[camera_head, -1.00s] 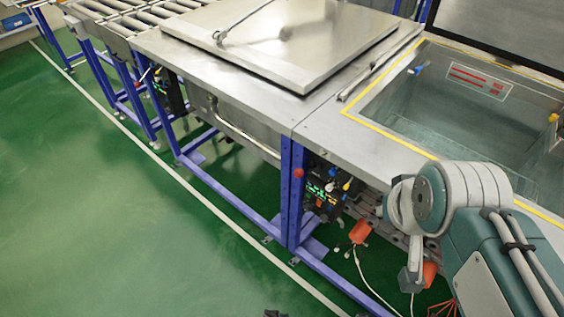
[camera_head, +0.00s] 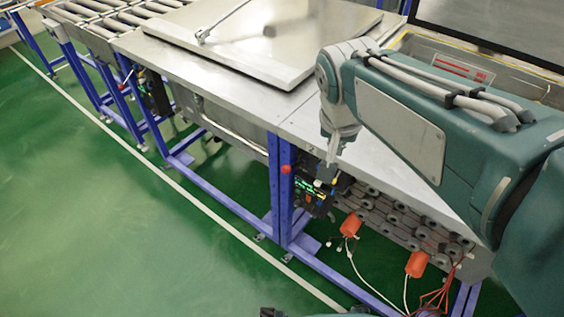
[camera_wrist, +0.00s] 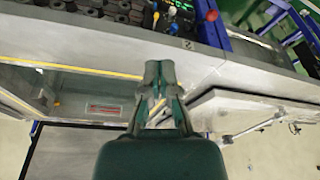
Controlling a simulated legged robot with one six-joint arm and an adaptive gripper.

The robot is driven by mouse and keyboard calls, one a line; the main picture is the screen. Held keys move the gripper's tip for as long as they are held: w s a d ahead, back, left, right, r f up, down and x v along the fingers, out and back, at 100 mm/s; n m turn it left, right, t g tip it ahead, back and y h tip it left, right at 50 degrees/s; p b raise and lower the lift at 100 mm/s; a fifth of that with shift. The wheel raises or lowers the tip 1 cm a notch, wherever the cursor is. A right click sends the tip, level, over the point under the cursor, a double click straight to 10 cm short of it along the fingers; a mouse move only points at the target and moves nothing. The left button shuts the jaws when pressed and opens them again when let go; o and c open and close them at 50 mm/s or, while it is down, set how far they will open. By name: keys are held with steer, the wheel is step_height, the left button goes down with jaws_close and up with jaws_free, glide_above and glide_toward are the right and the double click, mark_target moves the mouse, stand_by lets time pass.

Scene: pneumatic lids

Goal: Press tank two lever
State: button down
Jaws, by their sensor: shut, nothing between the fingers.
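A group of small levers with coloured knobs sits under the table's front edge. I cannot tell which lever belongs to tank two. A red knob (camera_wrist: 211,15) sits on the blue post beside them; it also shows in the head view (camera_head: 285,170). My gripper (camera_wrist: 158,68) is shut and empty, over the steel tabletop. In the head view my arm hides part of the lever area.
A steel lid (camera_head: 265,45) lies over the left tank. The open tank (camera_wrist: 75,92) stands beside it, mostly behind my arm in the head view. Orange cylinders (camera_head: 350,224) with cables hang below the table. The green floor (camera_head: 110,220) at left is clear.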

mark_target(284, 168)
steer(key=w+a+f+m+h, duration=0.1)
steer(key=w+a+f+m, duration=0.1)
steer(key=w+a+f, duration=0.2)
steer(key=w+a+f+m+g+h, duration=0.1)
steer(key=w+a+f, duration=0.3)
steer(key=w+a, duration=0.4)
steer(key=shift+w+a+f+m+h, duration=0.3)
steer(key=shift+a+m+h, duration=0.4)
steer(key=shift+a, duration=0.55)
steer(key=x, duration=1.4)
steer(key=shift+s+a, duration=0.2)
steer(key=shift+s, duration=0.05)
steer(key=shift+s+f, duration=0.1)
steer(key=shift+f, duration=0.05)
step_height(284, 168, down, 13)
steer(key=s+a+t+h, duration=0.1)
steer(key=t, duration=0.1)
steer(key=shift+s+a+h, duration=0.2)
steer(key=shift+s+h, duration=0.1)
